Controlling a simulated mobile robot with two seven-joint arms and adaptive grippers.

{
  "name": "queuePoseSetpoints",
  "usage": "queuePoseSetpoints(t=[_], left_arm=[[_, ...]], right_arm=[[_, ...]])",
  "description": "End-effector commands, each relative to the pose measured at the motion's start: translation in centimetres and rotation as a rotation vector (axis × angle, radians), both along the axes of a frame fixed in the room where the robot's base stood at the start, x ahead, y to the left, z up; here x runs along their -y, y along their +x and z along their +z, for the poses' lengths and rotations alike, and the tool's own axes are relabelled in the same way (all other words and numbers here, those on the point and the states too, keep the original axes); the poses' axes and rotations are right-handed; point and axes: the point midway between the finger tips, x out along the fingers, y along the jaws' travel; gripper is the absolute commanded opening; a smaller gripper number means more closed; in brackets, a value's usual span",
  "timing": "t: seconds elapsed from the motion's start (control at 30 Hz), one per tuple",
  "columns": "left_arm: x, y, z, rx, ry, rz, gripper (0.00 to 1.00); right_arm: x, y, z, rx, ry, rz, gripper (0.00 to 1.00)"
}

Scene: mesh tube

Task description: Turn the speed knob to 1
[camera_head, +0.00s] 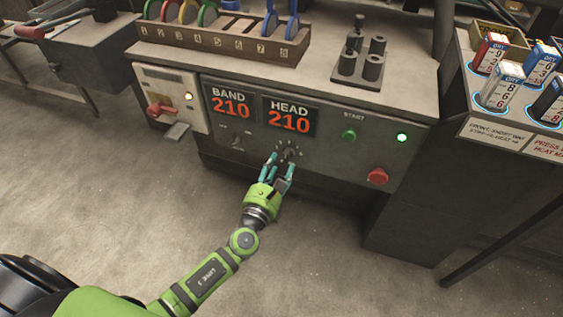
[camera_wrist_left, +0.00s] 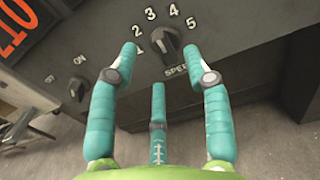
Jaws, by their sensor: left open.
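The dark speed knob (camera_head: 289,153) is on the front panel below the HEAD display. In the left wrist view the knob (camera_wrist_left: 166,47) has the numbers 1 to 5 around it and the word SPEED below. Its ridge seems to point up toward 3 or 4, but I cannot tell exactly. My left gripper (camera_head: 279,165) is open and empty in front of the knob. In the left wrist view its teal fingers (camera_wrist_left: 160,60) stand on either side of the knob, with a third below; contact is not clear. My right gripper is not in view.
An on/off switch (camera_head: 237,142) sits left of the knob. A green button (camera_head: 350,135) and a red button (camera_head: 377,176) are to the right. The BAND display (camera_head: 231,104) and HEAD display (camera_head: 289,116) both read 210. The floor in front is clear.

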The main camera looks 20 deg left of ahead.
Motion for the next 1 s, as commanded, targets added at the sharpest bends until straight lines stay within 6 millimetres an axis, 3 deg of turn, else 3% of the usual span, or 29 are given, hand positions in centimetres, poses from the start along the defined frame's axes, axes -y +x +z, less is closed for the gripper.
queuePoseSetpoints(t=[0.2, 0.53, 0.57, 0.67, 1.0], left_arm=[[0.1, 2.5, -0.1, -0.001, -0.004, 0.000, 0.49], [0.2, 3.0, -0.1, -0.003, -0.005, -0.001, 0.49], [0.2, 3.0, -0.1, -0.003, -0.005, -0.001, 0.41], [0.1, 3.0, -0.1, -0.003, -0.005, -0.001, 0.01], [0.1, 2.9, -0.2, -0.004, -0.020, -0.001, 0.00]], right_arm=[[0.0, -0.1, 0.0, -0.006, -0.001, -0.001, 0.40], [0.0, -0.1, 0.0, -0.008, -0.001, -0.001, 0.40], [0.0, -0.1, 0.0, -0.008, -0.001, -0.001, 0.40], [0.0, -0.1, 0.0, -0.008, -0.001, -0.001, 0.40], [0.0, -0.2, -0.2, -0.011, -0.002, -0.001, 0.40]])
